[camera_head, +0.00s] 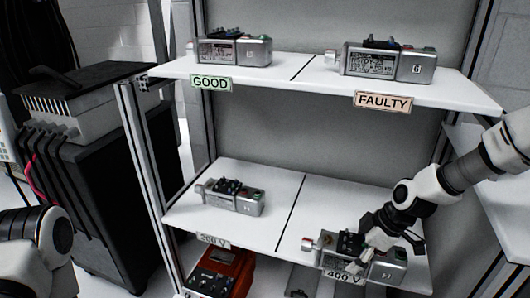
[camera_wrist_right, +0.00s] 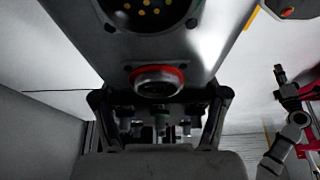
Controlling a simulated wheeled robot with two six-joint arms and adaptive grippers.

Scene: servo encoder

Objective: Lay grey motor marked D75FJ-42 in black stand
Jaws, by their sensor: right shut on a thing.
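A grey motor (camera_head: 385,264) lies on the lower shelf's right half, above the 400 V label. My right gripper (camera_head: 362,254) is on it from above, shut on it. In the right wrist view the same grey motor (camera_wrist_right: 160,45), with a red-ringed round connector, fills the space between the fingers of my right gripper (camera_wrist_right: 158,110). Other grey motors lie on the lower left (camera_head: 232,197), upper left GOOD side (camera_head: 255,51) and upper right FAULTY side (camera_head: 416,67). The marking D75FJ-42 is too small to read. I cannot make out the black stand. My left gripper is out of view.
The white lower shelf (camera_head: 265,187) has bare room between its two motors. The white upper shelf (camera_head: 300,65) hangs above it. An orange device (camera_head: 222,270) stands below the lower shelf. A black cabinet with cables (camera_head: 105,190) stands at the left.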

